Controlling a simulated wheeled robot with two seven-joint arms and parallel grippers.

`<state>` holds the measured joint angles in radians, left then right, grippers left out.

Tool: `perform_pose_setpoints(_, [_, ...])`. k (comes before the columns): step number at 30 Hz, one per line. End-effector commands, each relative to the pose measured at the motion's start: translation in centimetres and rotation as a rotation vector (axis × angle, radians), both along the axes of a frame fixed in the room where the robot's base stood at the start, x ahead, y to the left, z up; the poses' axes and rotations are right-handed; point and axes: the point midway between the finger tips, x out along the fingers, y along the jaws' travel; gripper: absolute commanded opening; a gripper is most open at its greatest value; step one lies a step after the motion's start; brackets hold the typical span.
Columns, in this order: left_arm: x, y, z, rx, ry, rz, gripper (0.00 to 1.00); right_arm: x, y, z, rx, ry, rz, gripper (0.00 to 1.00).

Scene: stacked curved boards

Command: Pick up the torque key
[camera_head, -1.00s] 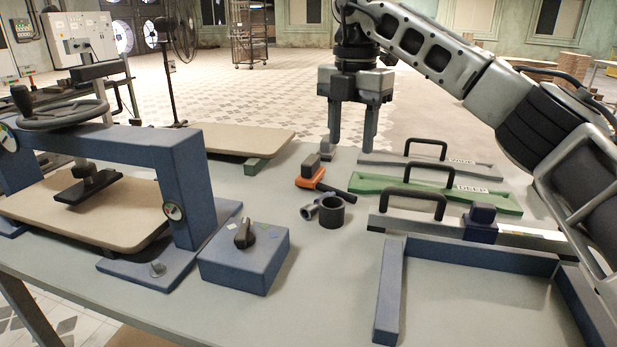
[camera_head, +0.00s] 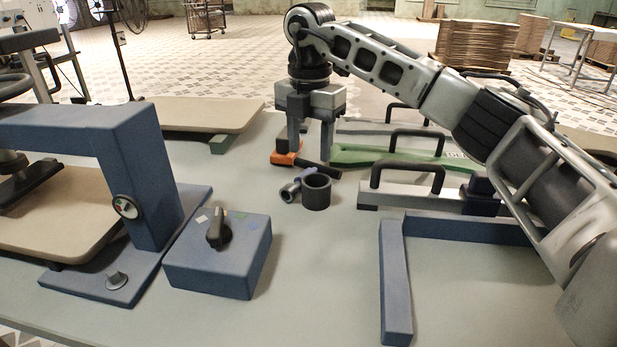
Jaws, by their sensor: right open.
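My right gripper (camera_head: 310,152) points down with its two fingers apart and nothing between them that I can make out. Its fingertips are just above or in front of an orange tool (camera_head: 286,158) with a black bar (camera_head: 318,166); the fingers hide part of it, and I cannot tell whether they touch. Nearer to me, a small grey-blue piece (camera_head: 291,191) lies against a black cup-like ring (camera_head: 316,192). I cannot tell for certain which of these is the torque key. My left gripper is out of view.
Handled boards, one green (camera_head: 370,159) and one grey (camera_head: 400,196), lie to the right. A blue box with a black knob (camera_head: 220,262) and a blue press (camera_head: 150,180) are on the left. The table's front middle is clear.

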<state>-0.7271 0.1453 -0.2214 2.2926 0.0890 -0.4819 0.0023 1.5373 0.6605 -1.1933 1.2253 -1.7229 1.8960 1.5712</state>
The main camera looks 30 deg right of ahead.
Motion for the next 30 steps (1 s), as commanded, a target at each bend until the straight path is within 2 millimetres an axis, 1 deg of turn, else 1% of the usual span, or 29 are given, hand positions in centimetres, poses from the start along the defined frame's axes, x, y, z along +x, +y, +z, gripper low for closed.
perform_pose_setpoints(5, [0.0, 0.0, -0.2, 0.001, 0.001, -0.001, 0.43, 0.0, 0.0, -1.5, 0.000, 0.002, 0.000, 0.48])
perform_pose_setpoints(9, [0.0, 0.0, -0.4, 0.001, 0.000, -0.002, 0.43, 0.0, 0.1, -3.7, -0.001, 0.004, 0.001, 0.48])
perform_pose_setpoints(12, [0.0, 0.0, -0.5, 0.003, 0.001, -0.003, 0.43, 0.1, 0.1, -4.9, 0.000, 0.002, 0.001, 0.48])
perform_pose_setpoints(15, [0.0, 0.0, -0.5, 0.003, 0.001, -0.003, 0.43, 0.1, 0.1, -5.3, 0.000, 0.000, 0.001, 0.48])
perform_pose_setpoints(19, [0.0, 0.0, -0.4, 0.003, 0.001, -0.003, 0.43, 0.1, 0.1, -5.2, 0.000, 0.000, 0.001, 0.48])
perform_pose_setpoints(20, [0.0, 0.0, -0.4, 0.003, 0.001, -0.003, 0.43, 0.1, 0.1, -5.2, 0.000, 0.000, 0.001, 0.45])
perform_pose_setpoints(21, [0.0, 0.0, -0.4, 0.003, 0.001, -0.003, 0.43, 0.1, 0.1, -5.2, 0.000, 0.000, 0.001, 0.34])
perform_pose_setpoints(23, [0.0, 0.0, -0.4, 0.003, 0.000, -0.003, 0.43, 0.1, 0.1, -5.2, 0.000, 0.000, 0.001, 0.17])
perform_pose_setpoints(24, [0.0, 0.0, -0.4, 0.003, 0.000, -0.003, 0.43, 0.1, 0.1, -5.2, 0.000, 0.000, 0.001, 0.06])
perform_pose_setpoints(25, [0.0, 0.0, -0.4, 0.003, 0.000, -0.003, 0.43, 0.1, 0.1, -5.2, 0.000, 0.000, 0.001, 0.00])
perform_pose_setpoints(30, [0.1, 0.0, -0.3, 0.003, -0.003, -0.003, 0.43, 0.1, 0.1, -5.2, 0.000, 0.000, 0.001, 0.00])
